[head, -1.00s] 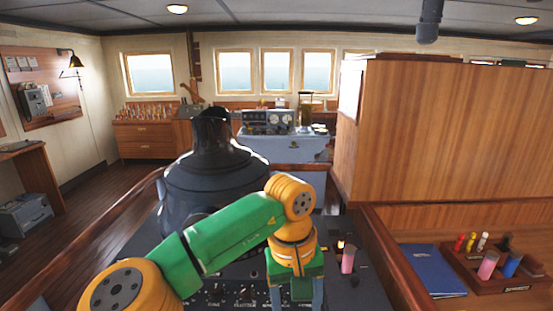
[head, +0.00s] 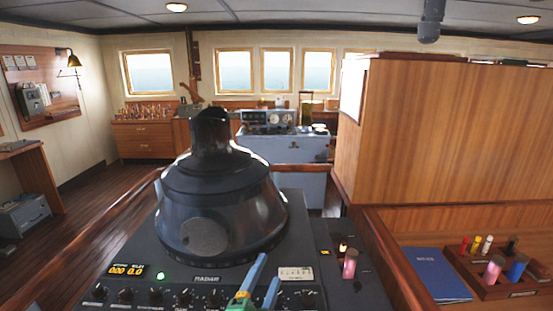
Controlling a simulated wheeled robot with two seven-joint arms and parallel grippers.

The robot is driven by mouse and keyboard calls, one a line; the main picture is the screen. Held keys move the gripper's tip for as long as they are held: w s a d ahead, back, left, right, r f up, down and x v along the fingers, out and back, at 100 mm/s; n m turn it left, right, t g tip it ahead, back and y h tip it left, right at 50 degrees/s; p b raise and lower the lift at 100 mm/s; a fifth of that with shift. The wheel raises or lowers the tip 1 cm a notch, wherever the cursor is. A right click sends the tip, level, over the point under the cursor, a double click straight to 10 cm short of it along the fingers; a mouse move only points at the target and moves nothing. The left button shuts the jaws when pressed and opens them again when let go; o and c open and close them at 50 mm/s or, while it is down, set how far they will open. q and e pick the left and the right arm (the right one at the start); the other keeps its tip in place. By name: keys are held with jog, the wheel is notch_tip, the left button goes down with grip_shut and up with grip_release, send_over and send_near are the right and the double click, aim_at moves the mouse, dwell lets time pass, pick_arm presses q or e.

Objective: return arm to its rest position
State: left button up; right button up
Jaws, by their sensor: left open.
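My left gripper (head: 257,283) shows at the bottom centre of the head view, over the front panel of the dark radar console (head: 318,235). Its two blue fingers are apart with nothing between them, so it is open and empty. Only the fingers and a bit of green and yellow show; the rest of the left arm is out of the picture. My right gripper is not in view.
The radar's dark hood (head: 222,190) rises behind the fingers. A pink cylinder (head: 349,264) stands on the console's right side. A blue book (head: 438,274) and a wooden holder (head: 505,291) with markers lie at right. A wooden partition (head: 460,130) stands behind them.

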pick_arm(q)
jog(key=s+a+f+n+g+y, duration=0.2)
jog(key=s+a+f+n+g, duration=0.25)
jog(key=f, duration=0.35)
jog(key=s+a+f+n+g+y, duration=0.2)
jog(key=s+a+f+n+g, duration=0.1)
jog(key=s+a+f+n, duration=0.3)
jog(key=s+a+f+n+g+y, duration=0.1)
jog(key=s+a+f+n+g, duration=0.2)
jog(key=s, duration=0.5)
jog(key=s+a+f+n+g, duration=0.1)
jog(key=s+f+g, duration=0.2)
jog(key=s+f, duration=0.35)
notch_tip(320, 180, down, 18)
jog(key=s+f+g+b, duration=0.1)
jog(key=s+b, duration=0.1)
jog(key=b, duration=0.3)
jog(key=s+a+f+g+b, duration=0.1)
jog(key=s+f+b, duration=0.4)
jog(key=s+f, duration=0.7)
notch_tip(320, 180, down, 4)
jog(key=shift+s+a+f+m+g, duration=0.1)
jog(key=shift+s+a+m+g, duration=0.3)
jog(key=shift+a, duration=0.2)
